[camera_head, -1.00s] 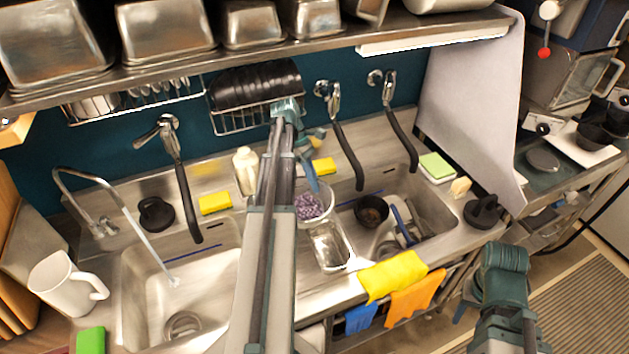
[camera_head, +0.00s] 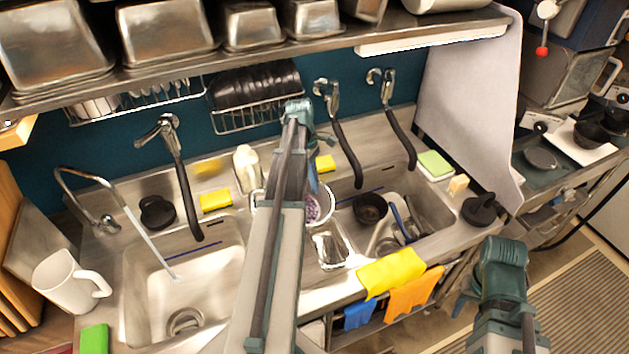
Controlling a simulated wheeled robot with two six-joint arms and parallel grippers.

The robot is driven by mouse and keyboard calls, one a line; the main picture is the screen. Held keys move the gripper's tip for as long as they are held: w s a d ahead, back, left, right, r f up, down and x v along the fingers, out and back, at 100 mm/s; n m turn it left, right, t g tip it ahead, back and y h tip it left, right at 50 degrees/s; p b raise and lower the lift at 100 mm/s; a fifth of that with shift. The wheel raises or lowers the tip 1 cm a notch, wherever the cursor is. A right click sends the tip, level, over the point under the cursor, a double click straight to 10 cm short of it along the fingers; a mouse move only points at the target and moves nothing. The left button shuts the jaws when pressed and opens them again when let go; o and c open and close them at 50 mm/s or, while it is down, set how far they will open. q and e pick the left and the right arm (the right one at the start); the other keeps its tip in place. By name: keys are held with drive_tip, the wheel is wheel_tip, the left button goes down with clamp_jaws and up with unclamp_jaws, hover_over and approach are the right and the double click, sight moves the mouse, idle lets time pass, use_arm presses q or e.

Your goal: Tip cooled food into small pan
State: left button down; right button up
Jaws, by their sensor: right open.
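A round pale bowl (camera_head: 327,209) holds purple beans (camera_head: 313,209) and is at the middle of the counter, partly hidden by my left arm. A small rectangular steel pan (camera_head: 330,250) stands just in front of it on the divider between the sinks. My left gripper (camera_head: 313,185) points down at the bowl's back rim. Its fingertips are too small and covered to tell whether they grip it. My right gripper (camera_head: 465,304) is open, low at the right, away from the counter and mostly hidden behind my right arm.
The right sink (camera_head: 437,205) holds a dark round pan (camera_head: 370,209) and utensils. The left sink (camera_head: 215,270) is mostly clear. Hanging faucet hoses (camera_head: 345,155) stand behind the work area. A yellow cloth (camera_head: 390,273) hangs over the front edge. A steel shelf (camera_head: 250,58) runs above.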

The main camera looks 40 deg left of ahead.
sight(323, 189)
use_arm(q)
drive_tip(key=shift+d+r+y+p, duration=0.2)
drive_tip(key=shift+r+y+p, duration=0.6)
drive_tip(key=shift+y+p, duration=0.25)
drive_tip(key=shift+d+r+g+y+p, duration=0.25)
drive_tip(key=shift+d+y, duration=0.2)
drive_tip(key=shift+y, duration=0.4)
drive_tip(key=shift+d+y, duration=0.5)
drive_tip(key=shift+y, duration=0.6)
drive_tip(key=shift+w+d+f+n+g+y+b, duration=0.1)
drive_tip(key=shift+d+f+n+g+y+b, duration=0.2)
drive_tip(key=shift+y+b, duration=0.45)
drive_tip(key=w+d+f+n+g+y+b, duration=0.1)
drive_tip(key=d+f+y+b, duration=0.2)
drive_tip(key=d+y+b, duration=0.4)
drive_tip(key=shift+d+y+b, duration=0.25)
drive_tip(key=shift+y+b, duration=1.1)
drive_tip(key=shift+b, duration=3)
drive_tip(key=shift+g, duration=0.25)
drive_tip(key=shift+r, duration=0.1)
